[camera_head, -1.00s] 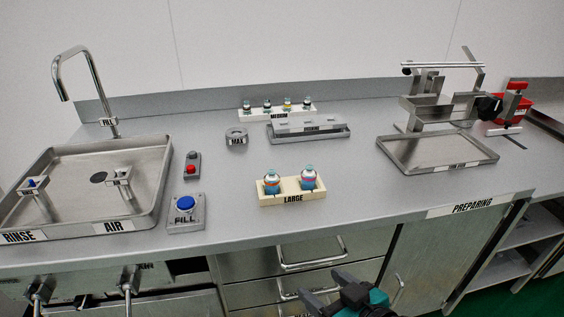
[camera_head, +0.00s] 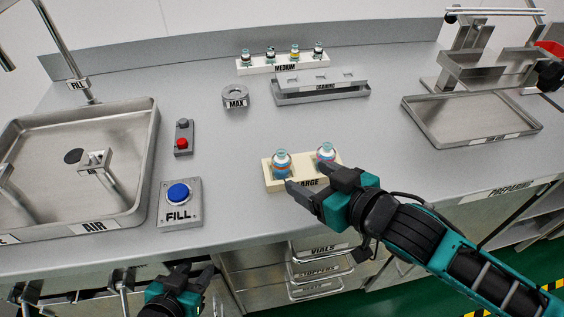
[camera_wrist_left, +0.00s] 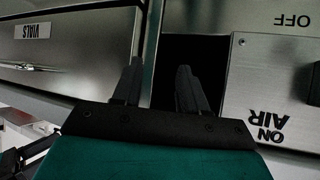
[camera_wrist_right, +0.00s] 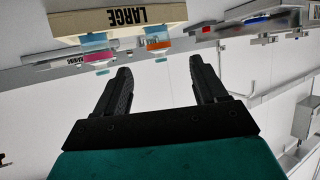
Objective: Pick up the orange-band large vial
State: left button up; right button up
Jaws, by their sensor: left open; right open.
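The orange-band large vial (camera_head: 281,163) stands upright in the left seat of the cream LARGE rack (camera_head: 270,183). In the right wrist view the orange-band vial (camera_wrist_right: 158,44) shows upside down beyond the fingertips. A pink-band vial (camera_head: 326,152) stands to its right, partly hidden by my right gripper. My right gripper (camera_head: 308,177) is open and empty at the rack's front side, apart from the orange-band vial. My left gripper (camera_head: 193,273) is open and empty, low in front of the counter's edge; in its wrist view the fingers (camera_wrist_left: 158,85) face the cabinet front.
A FILL button box (camera_head: 180,203) and a red-button switch (camera_head: 183,138) stand left of the rack. The MAX ring (camera_head: 235,97), draining rack (camera_head: 318,92) and MEDIUM rack (camera_head: 283,66) are behind. The sink (camera_head: 140,150) is at left, a tray (camera_head: 470,130) at right.

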aim_at(288, 166)
jog(key=x, duration=0.8)
jog(key=shift+w+f, duration=0.15)
jog(key=shift+f, duration=0.15)
jog(key=c, duration=1.2)
jog(key=shift+o, duration=0.2)
jog(key=shift+r, duration=0.1)
